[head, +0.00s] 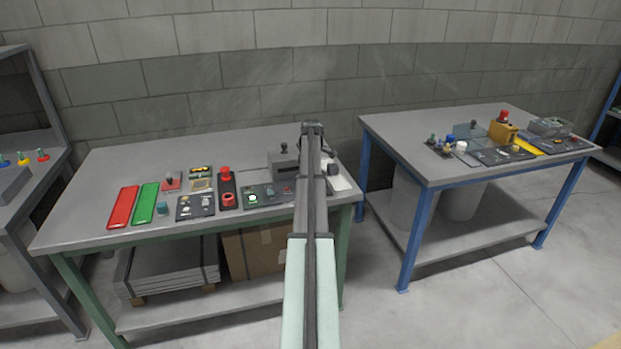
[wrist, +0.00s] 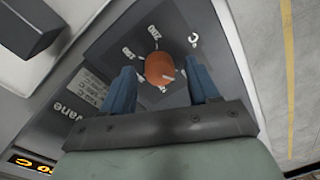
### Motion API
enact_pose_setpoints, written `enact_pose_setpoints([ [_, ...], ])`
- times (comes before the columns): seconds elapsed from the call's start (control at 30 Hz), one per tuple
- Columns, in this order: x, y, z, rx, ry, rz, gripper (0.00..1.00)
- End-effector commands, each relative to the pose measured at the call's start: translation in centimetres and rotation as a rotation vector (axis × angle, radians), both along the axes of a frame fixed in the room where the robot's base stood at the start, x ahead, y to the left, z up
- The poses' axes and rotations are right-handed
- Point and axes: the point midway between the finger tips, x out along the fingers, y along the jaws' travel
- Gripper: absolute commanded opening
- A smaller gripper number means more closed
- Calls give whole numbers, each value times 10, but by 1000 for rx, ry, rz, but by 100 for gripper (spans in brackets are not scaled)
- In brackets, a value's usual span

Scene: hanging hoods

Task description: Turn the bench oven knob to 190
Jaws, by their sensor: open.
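In the wrist view a round orange-red knob (wrist: 159,68) sits on a dark grey panel (wrist: 112,52) with white number marks around it. The marks are rotated and too small to read with certainty, and I cannot tell the knob's setting. My gripper (wrist: 160,70) is open, its two blue fingers on either side of the knob. Gaps show between the fingers and the knob; whether the tips reach down to the panel is unclear. In the head view my arm covers this spot, and the knob and my gripper's fingers cannot be made out.
A dark block (wrist: 30,25) stands at the upper left of the wrist view. A small display with yellow characters (wrist: 32,163) shows at lower left. Several controls, including a red strip (head: 123,207) and a green strip (head: 146,203), lie on the left bench (head: 95,205). A second bench (head: 400,140) stands right.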

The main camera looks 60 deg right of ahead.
Motion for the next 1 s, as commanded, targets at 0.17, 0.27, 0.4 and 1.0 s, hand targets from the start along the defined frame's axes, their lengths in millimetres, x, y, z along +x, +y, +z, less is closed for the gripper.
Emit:
enact_pose_setpoints([
  [0.17,0,0,0,0,0,0,60],
  [0.27,0,0,0,0,0,0,56],
  [0.4,0,0,0,0,0,0,42],
  [1.0,0,0,0,0,0,-14,4],
])
